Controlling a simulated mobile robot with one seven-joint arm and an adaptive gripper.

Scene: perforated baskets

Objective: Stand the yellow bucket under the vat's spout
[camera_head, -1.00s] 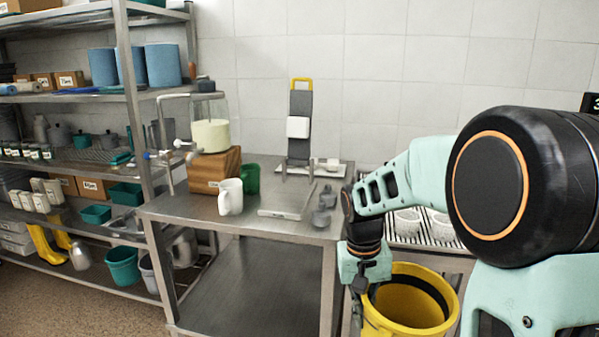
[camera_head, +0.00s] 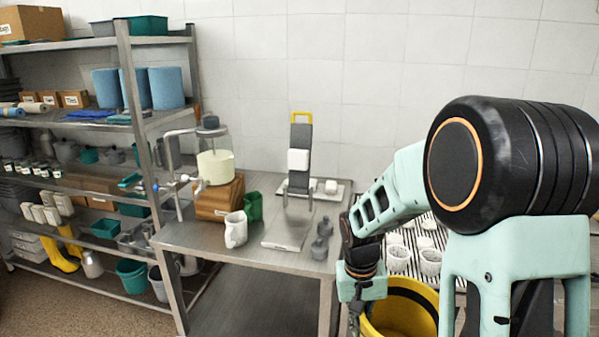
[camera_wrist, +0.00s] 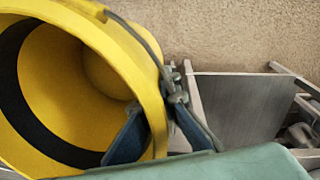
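The yellow bucket (camera_head: 424,296) is at the lower right in the head view, partly cut off by the frame and hidden by my arm. My gripper (camera_wrist: 160,125) is shut on its wall, with one blue finger inside the rim and one outside. The bucket (camera_wrist: 55,85) looks empty, with a dark band inside. The vat (camera_head: 215,168) is a clear vessel of cream liquid on a wooden block (camera_head: 218,202), on the steel table's left side. Its spout (camera_head: 184,181) points left near the table's left edge. The bucket is well right of the spout.
The steel table (camera_head: 205,239) also holds a white mug (camera_head: 236,229), a green mug (camera_head: 254,206), a flat plate and grey weights (camera_head: 320,243). Loaded shelving (camera_head: 145,140) stands close on the left. Bare floor (camera_head: 60,305) shows at lower left.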

